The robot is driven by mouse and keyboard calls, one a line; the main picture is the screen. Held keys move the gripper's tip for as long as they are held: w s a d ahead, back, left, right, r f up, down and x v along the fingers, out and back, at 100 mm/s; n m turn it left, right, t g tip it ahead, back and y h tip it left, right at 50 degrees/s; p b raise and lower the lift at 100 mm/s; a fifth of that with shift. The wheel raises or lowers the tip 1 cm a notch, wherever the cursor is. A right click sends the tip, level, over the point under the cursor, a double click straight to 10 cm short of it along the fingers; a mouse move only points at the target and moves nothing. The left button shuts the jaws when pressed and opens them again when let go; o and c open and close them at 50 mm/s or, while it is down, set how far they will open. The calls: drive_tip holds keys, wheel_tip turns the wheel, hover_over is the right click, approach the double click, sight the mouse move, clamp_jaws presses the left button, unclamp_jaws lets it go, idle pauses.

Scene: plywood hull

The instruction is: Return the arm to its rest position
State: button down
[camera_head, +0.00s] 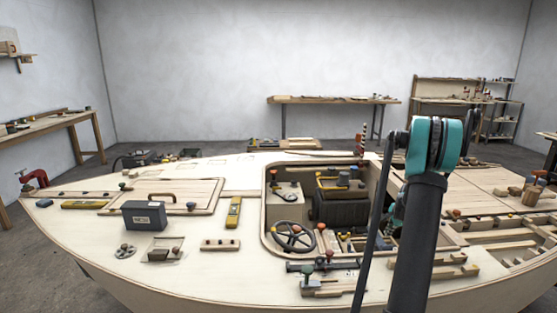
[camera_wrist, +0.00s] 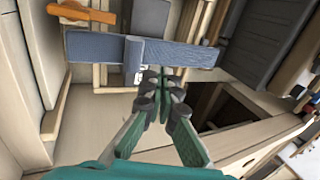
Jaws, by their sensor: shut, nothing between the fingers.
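My arm (camera_head: 418,240) rises at the right of the head view, dark grey with a teal joint at its top. It stands in front of the boat hull's right half. My gripper (camera_wrist: 163,82) is in the wrist view, with green fingers and dark joints. Its fingertips are together and nothing is held. In the head view the arm mostly hides the gripper. In the wrist view a blue-grey bar (camera_wrist: 190,55) lies across the view beyond the fingertips. I cannot tell whether the fingertips touch it.
The pale plywood hull (camera_head: 90,233) fills the foreground. Its open cockpit holds a black wheel (camera_head: 294,236). A dark box (camera_head: 144,215) sits on the left deck. Workbenches (camera_head: 330,99) stand along the walls. In the wrist view an orange piece (camera_wrist: 80,13) lies upper left.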

wheel_tip(320, 180, up, 6)
drive_tip(key=s+g, duration=0.1)
drive_tip(key=shift+r, duration=0.2)
idle(0.5)
